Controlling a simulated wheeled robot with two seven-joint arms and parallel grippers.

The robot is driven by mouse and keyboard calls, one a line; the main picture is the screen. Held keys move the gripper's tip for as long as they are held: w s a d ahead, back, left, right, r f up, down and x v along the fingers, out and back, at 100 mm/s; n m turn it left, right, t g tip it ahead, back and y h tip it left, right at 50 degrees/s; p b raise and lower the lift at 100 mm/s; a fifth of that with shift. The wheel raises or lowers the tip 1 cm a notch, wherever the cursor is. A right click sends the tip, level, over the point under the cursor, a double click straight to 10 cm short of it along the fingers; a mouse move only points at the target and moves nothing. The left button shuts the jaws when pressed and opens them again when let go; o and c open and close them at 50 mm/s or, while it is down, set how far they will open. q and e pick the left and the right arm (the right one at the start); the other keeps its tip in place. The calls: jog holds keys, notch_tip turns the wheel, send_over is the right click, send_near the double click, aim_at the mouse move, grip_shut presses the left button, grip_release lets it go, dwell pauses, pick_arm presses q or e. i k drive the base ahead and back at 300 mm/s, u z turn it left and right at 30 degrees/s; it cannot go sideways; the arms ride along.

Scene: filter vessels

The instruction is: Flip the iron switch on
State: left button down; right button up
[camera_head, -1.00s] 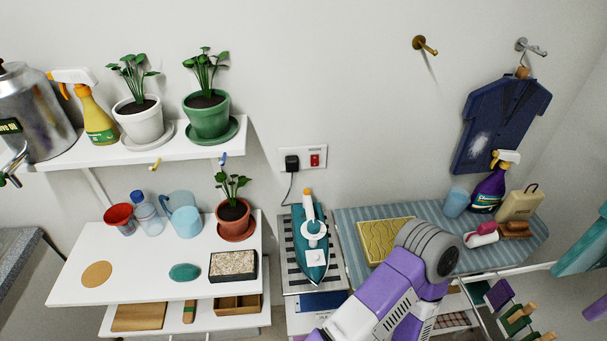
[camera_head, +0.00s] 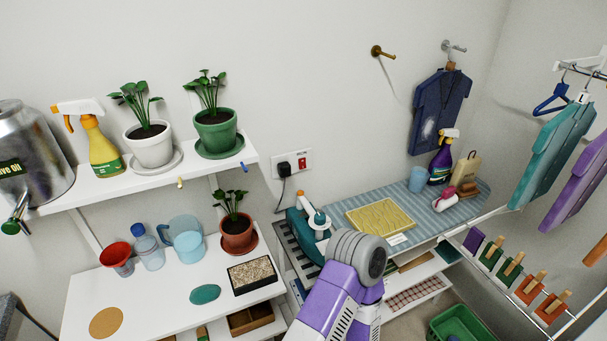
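The wall socket plate (camera_head: 293,164) is white and fixed to the wall above the ironing area. It carries a red rocker switch (camera_head: 302,163) on its right side and a black plug (camera_head: 284,169) on its left. The rocker's position is too small to tell. The teal iron (camera_head: 304,238) with a white and orange top stands on a striped rest below the socket. My purple and white arm comes in from the bottom middle, its grey joint in front of the iron rest. Neither of my grippers shows.
A blue striped ironing board (camera_head: 450,205) with a yellow folded cloth (camera_head: 380,216) lies right of the iron. A potted plant (camera_head: 237,232) and a pebble tray (camera_head: 252,275) stand left on the white table. The wall around the socket is clear.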

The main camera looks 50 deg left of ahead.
aim_at(302, 162)
jog(key=u, duration=1.45)
jog(key=i, duration=0.15)
